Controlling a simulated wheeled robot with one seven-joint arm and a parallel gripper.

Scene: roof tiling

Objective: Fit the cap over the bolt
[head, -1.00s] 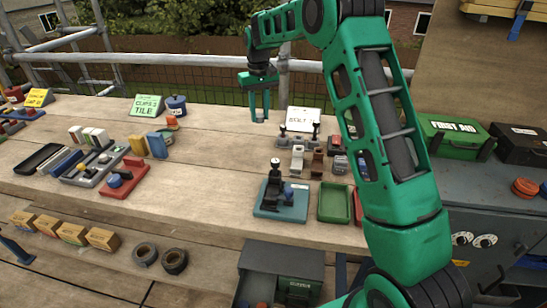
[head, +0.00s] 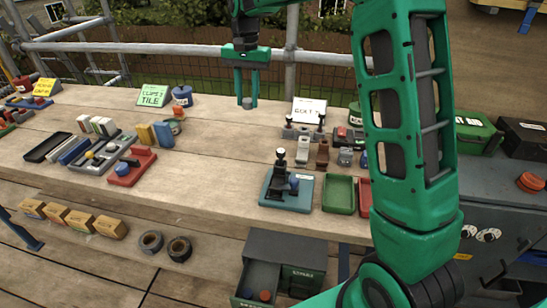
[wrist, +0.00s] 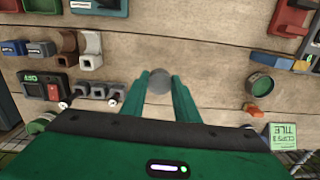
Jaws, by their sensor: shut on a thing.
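My gripper (head: 247,97) is shut on a small grey round cap (head: 247,103), held between the fingertips above the bench. In the wrist view the cap (wrist: 160,80) sits between the two green fingers of my gripper (wrist: 160,87). A white sign reading BOLT (head: 309,110) stands right of my gripper. In front of it is a grey block (head: 303,133) with two dark-topped upright posts, left (head: 288,121) and right (head: 321,123). I cannot tell which part is the bolt. The cap is apart from these, to their left.
A teal base with a black upright device (head: 286,188) stands near the front edge, beside a green tray (head: 338,193). A green CLIPS TILE sign (head: 153,96) and blue pot (head: 182,96) stand left. A scaffold rail (head: 180,48) runs behind. The bench's middle is clear.

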